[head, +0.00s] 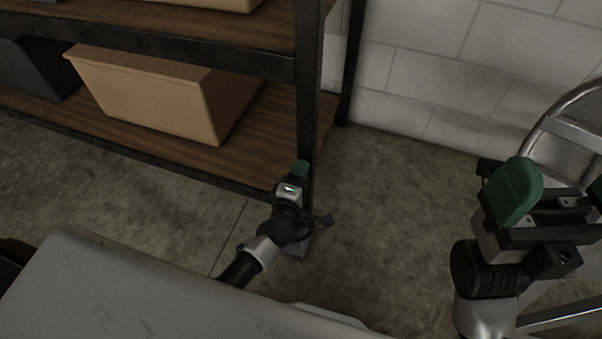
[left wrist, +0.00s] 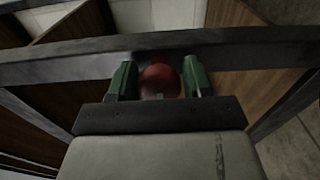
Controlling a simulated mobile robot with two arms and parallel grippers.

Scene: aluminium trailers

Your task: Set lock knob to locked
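My left gripper (head: 299,168) is low in the middle of the head view, in front of the foot of the dark shelf post. Its green fingers also show in the left wrist view (left wrist: 160,80), standing apart. A round red knob (left wrist: 161,80) is between them, close to both. I cannot tell whether the fingers press on it or whether it is the lock knob. In the head view the knob is hidden. My right gripper (head: 558,195) is at the right edge with its green fingers apart and nothing visible between them.
A shelf rack with wooden boards (head: 255,125) stands at upper left and holds a cardboard-coloured box (head: 150,95) and a dark bin (head: 32,70). A curved metal frame (head: 560,105) is at right, near my right gripper. The concrete floor (head: 400,200) between is clear.

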